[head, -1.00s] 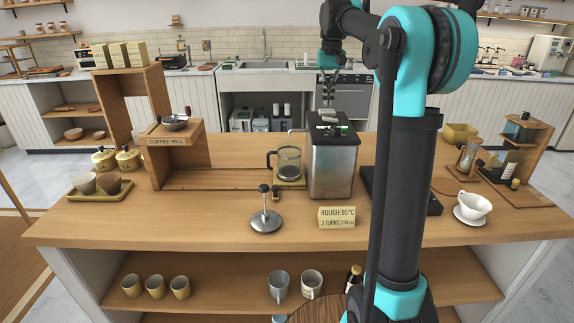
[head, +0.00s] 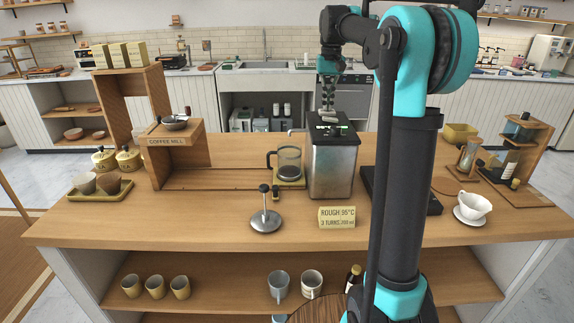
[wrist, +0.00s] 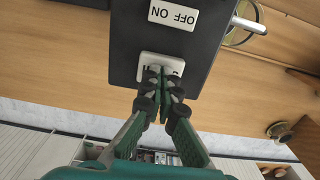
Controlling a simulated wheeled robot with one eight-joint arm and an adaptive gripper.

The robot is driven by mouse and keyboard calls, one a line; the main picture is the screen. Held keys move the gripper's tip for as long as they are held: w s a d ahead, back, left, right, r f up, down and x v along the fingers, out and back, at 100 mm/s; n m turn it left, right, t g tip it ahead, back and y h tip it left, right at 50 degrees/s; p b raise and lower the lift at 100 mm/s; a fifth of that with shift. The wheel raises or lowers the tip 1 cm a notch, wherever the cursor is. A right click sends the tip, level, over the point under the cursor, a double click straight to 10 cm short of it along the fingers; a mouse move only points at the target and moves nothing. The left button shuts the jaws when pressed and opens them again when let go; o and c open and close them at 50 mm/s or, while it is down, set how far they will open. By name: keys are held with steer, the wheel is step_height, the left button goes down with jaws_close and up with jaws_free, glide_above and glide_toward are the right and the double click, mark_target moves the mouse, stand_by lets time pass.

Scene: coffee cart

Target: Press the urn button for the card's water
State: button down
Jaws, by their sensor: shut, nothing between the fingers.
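The steel urn (head: 332,172) with a black top stands on the counter. The card (head: 337,217) in front of it reads "ROUGH 95°C, 3 TURNS" with a smaller amount that looks like 200 ml. My gripper (head: 328,110) points down over the urn's top with its fingers shut and empty. In the wrist view the gripper (wrist: 158,88) has its tips at a white button plate (wrist: 153,62) on the black top (wrist: 205,50). The tips hide part of that plate, and I cannot tell whether they touch it. An "OFF ON" label (wrist: 174,15) lies farther along the top.
A glass jug (head: 288,161) stands just left of the urn. A tamper (head: 266,222) stands in front. A dark flat slab (head: 425,204) lies to the right, with a white dripper cup (head: 474,206) beyond it. The counter front has free room.

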steer(key=shift+f, duration=0.35)
steer(key=shift+r, duration=1.2)
steer(key=shift+f, duration=1.2)
stand_by(1.1)
steer(key=shift+r, duration=1.2)
steer(key=shift+f, duration=1.05)
stand_by(1.6)
steer(key=shift+r, duration=1.05)
